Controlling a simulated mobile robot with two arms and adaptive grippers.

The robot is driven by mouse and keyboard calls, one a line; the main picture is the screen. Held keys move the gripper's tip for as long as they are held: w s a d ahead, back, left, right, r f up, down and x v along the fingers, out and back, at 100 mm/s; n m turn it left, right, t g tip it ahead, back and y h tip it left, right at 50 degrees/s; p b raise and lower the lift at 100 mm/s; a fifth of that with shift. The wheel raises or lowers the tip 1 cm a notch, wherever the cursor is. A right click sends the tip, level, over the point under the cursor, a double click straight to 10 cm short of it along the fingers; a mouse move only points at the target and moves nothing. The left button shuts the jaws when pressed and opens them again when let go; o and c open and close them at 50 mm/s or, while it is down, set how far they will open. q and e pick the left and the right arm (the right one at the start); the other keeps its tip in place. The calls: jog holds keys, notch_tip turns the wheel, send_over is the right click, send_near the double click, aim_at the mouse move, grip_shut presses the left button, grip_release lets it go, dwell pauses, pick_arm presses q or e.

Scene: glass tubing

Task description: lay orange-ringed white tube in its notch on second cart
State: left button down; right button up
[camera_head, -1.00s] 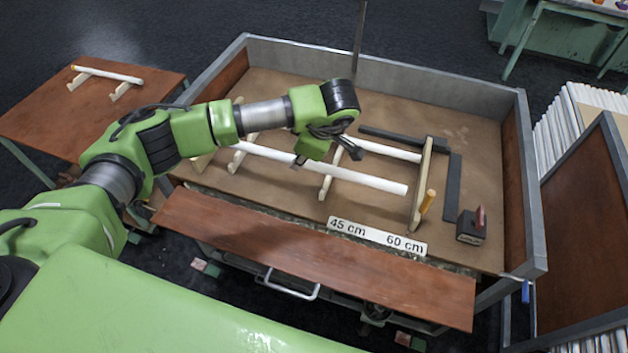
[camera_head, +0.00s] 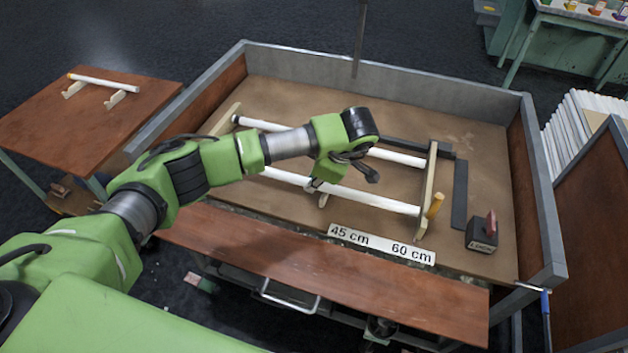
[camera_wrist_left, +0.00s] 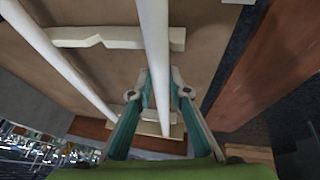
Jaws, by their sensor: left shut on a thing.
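My left gripper (camera_head: 342,180) is shut on a white tube (camera_head: 385,201) in the walled cart. The tube runs between its fingers (camera_wrist_left: 160,88) in the left wrist view (camera_wrist_left: 155,35). No orange ring shows on its visible part; my arm covers some of it. I cannot tell whether it touches the notched supports below. Another white tube (camera_head: 400,157) lies behind it. A white tube with an orange end (camera_head: 105,82) rests across two notched wooden supports (camera_head: 74,89) on the small brown table (camera_head: 60,125) at the left. My right gripper is not in view.
A wooden end board (camera_head: 428,185) with an orange peg (camera_head: 435,205) stands at the tubes' right ends. A dark angle bar (camera_head: 459,195) and a black block with a red handle (camera_head: 481,232) lie further right. Grey walls (camera_head: 420,83) border the cart.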

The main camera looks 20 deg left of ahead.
pick_arm(q)
jog(key=shift+f+b, duration=0.4)
jog(key=shift+f, duration=0.1)
jog(key=c, duration=1.9)
grip_release()
jog(key=shift+r, duration=0.1)
jog(key=shift+r+p, duration=0.25)
jog(key=shift+p, duration=0.15)
jog(key=p+v, duration=0.7)
jog(key=v, duration=0.5)
jog(key=shift+r, duration=0.15)
